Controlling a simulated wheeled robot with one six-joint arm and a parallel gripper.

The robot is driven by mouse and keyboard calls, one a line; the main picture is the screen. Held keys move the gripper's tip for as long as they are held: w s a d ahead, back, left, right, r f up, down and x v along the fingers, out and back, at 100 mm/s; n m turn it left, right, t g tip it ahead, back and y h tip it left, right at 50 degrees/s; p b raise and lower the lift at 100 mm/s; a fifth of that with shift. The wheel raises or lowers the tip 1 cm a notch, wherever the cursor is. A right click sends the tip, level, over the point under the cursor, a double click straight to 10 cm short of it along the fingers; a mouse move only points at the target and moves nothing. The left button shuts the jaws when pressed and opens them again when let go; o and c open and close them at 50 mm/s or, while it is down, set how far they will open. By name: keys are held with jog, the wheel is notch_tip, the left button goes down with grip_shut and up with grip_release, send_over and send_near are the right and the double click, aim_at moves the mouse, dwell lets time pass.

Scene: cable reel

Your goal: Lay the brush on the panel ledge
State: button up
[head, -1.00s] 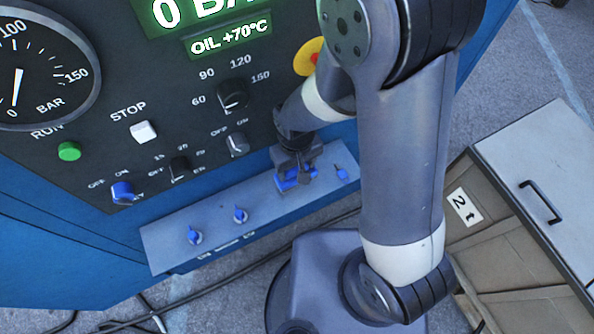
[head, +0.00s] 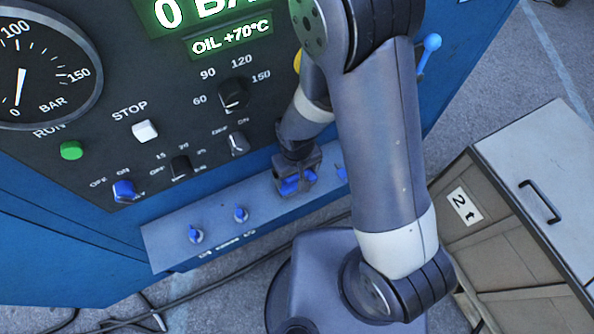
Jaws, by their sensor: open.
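The panel ledge (head: 270,207) is a grey-blue shelf that juts out along the bottom of the dark control panel. My gripper (head: 298,185) is at the right part of the ledge, pointing down at it. It is open, and two blue parts show at its jaws. I cannot make out a brush; if one lies under or behind my gripper, it is hidden. I cannot tell whether the jaws touch the ledge.
Small blue valve handles (head: 240,214) stand on the ledge left of my gripper. Panel knobs, including a black dial (head: 233,94), are just above. A blue lever (head: 430,45) sticks out behind my arm. A crate-like cabinet (head: 520,210) stands at right.

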jog(key=shift+r, duration=0.1)
notch_tip(320, 180, up, 12)
dwell(0.8)
jog(key=shift+c, duration=0.6)
